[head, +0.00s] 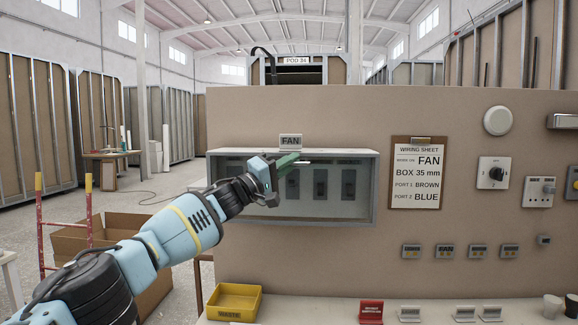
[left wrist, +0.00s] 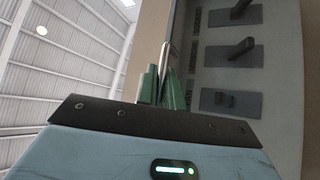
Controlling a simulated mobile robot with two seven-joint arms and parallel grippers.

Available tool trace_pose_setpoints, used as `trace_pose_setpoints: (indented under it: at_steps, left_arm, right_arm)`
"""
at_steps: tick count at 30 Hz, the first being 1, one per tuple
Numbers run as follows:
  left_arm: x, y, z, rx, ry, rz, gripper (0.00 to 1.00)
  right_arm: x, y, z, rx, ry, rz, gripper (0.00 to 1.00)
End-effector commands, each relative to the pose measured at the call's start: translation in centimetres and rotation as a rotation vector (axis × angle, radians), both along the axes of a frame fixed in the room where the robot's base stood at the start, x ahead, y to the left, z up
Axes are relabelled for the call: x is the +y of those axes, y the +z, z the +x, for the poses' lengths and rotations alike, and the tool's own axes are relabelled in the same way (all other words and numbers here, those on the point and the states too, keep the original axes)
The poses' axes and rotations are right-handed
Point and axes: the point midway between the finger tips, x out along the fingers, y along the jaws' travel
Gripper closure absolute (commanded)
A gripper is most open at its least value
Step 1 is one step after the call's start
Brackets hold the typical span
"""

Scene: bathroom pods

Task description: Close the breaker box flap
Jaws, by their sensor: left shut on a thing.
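The grey breaker box (head: 368,192) is on the beige panel, with several dark breaker switches (head: 320,183) inside behind what looks like a clear front. In the left wrist view the switches (left wrist: 232,53) show on grey plates. My left gripper (head: 297,161) is in front of the box's upper middle. Its green fingers are shut on a thin pale metal bar (left wrist: 166,56), which looks like the flap's handle and is partly hidden between them. I cannot tell the flap's angle from these views. My right gripper is in neither view.
A FAN label (head: 290,141) stands above the box. A wiring sheet on a clipboard (head: 416,175) hangs to its right, with sockets and switches beyond. A yellow waste tray (head: 234,303) and a red stand (head: 371,312) sit on the ledge below.

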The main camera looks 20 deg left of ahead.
Motion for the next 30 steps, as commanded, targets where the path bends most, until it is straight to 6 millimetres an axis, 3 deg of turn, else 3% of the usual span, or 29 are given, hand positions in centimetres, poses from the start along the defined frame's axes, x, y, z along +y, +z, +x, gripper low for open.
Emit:
trace_pose_setpoints:
  at_steps: [12,13,18,30]
  left_arm:
    - [0.08,0.17,0.06,0.003,0.001,-0.002,1.00]
    - [0.08,0.17,0.06,0.003,0.001,-0.002,0.90]
    - [0.08,0.11,0.08,0.004,0.002,-0.002,0.70]
    - [0.10,-0.29,0.18,0.009,0.003,0.001,0.70]
  right_arm:
    - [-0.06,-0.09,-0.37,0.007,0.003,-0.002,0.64]
    - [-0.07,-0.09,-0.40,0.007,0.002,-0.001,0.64]
    - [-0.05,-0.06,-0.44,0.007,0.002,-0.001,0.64]
    - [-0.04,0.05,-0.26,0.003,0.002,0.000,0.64]
